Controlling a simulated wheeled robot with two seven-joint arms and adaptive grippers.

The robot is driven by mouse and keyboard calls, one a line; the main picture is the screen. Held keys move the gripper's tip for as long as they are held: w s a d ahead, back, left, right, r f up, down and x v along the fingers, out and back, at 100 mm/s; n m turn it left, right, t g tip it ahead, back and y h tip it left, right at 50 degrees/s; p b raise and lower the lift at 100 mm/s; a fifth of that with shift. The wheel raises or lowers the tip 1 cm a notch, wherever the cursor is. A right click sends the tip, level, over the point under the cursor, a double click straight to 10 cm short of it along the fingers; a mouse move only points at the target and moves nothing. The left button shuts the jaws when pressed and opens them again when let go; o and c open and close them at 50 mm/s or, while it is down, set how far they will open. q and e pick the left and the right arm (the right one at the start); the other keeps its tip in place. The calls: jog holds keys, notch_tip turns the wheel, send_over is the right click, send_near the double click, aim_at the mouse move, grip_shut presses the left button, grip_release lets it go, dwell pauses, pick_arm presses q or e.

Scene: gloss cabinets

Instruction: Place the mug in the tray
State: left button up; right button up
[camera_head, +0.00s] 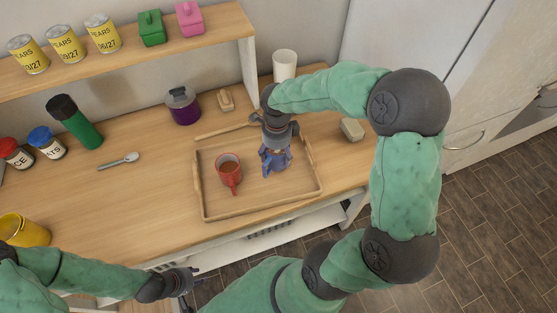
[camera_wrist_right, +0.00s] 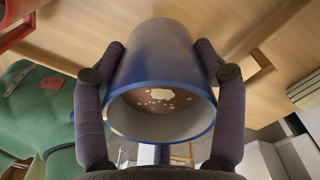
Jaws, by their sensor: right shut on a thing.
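A blue mug (camera_head: 272,168) is at the right side of the wooden tray (camera_head: 213,211), inside its rim as seen from above. My right gripper (camera_head: 276,153) comes down on it from above and is shut on it. In the right wrist view the blue mug (camera_wrist_right: 158,60) lies between the two fingers of the gripper (camera_wrist_right: 160,48), and its open mouth shows brown contents with pale foam. I cannot tell whether the mug touches the tray floor. A red mug (camera_head: 229,175) with brown contents stands in the tray to the left. My left gripper (camera_head: 188,281) is low, in front of the counter; its opening is unclear.
A purple pot (camera_head: 184,107), a sponge-like block (camera_head: 226,100) and a white cup (camera_head: 285,65) stand behind the tray. A spoon (camera_head: 120,161), green bottle (camera_head: 76,122) and jars are left. A pale block (camera_head: 352,130) lies right. Cans (camera_head: 66,45) line the shelf.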

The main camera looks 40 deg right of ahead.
jog(key=shift+w+d+f, duration=0.1)
jog(key=shift+d+f, duration=0.15)
jog(key=shift+f, duration=0.05)
jog(key=shift+w+d+f+b, duration=0.15)
jog(key=shift+f+b, duration=0.6)
jog(key=shift+f, duration=1)
jog(key=shift+f, duration=0.15)
jog(key=o, duration=1.7)
jog(key=shift+c, duration=0.2)
jog(key=shift+r, duration=0.2)
notch_tip(320, 180, up, 12)
jog(key=p, duration=0.4)
